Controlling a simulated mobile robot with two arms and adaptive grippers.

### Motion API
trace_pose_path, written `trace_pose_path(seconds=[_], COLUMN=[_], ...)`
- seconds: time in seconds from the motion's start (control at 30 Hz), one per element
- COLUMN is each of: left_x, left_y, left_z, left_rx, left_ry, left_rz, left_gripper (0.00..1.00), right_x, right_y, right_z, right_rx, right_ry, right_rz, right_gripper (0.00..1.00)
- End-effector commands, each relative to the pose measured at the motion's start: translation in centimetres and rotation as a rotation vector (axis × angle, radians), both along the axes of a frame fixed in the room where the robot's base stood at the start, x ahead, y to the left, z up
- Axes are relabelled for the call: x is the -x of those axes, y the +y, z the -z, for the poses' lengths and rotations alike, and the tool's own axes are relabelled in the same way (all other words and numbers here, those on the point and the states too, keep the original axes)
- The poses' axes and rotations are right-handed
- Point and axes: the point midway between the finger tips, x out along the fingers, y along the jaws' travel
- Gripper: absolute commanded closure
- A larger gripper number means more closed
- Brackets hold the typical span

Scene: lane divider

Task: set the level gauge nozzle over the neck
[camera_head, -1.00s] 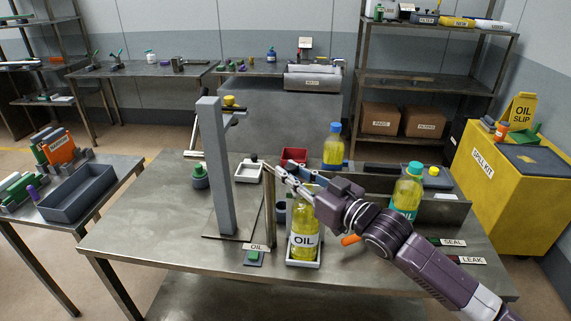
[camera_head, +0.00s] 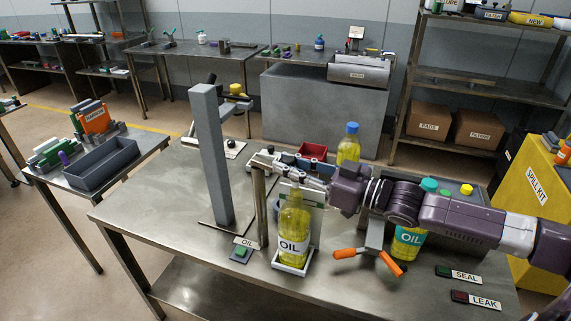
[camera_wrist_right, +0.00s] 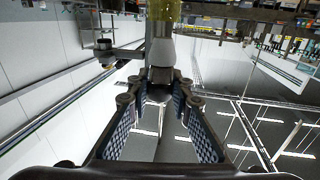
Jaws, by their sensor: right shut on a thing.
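The oil bottle (camera_head: 293,232), yellow with a white OIL label, stands upright in a white tray (camera_head: 281,263) at the table's front. My right gripper (camera_head: 290,168) is over the bottle's top, its arm coming in from the right. In the right wrist view, which is upside down, its fingers (camera_wrist_right: 158,88) are shut on a grey nozzle-like part (camera_wrist_right: 160,48). Yellow shows just beyond that part. The neck is mostly hidden, so I cannot tell whether the nozzle sits over it. My left gripper is not in view.
A tall grey divider (camera_head: 212,155) and a thin post (camera_head: 260,205) stand left of the bottle. A blue-capped bottle (camera_head: 348,148) is behind; a second OIL bottle (camera_head: 408,242) and an orange-handled tool (camera_head: 370,252) are right.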

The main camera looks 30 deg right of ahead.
Motion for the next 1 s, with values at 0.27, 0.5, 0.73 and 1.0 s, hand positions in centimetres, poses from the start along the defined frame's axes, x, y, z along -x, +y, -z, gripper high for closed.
trace_pose_path(seconds=[0.27,0.5,0.73,1.0], left_x=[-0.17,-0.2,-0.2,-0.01], left_y=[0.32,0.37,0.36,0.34], left_z=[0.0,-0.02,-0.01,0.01], left_rx=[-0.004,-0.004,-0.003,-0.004], left_ry=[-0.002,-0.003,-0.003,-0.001], left_rz=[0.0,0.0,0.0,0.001], left_gripper=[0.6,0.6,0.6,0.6], right_x=[-0.08,-0.08,-0.02,0.24], right_y=[-0.24,-0.22,-0.13,-0.26], right_z=[-0.11,-0.12,-0.05,0.12], right_rx=[0.002,0.002,0.001,0.0], right_ry=[-0.001,-0.003,-0.001,0.002], right_rz=[0.001,0.001,-0.001,-0.001], right_gripper=[1.0,0.71,0.62,0.62])
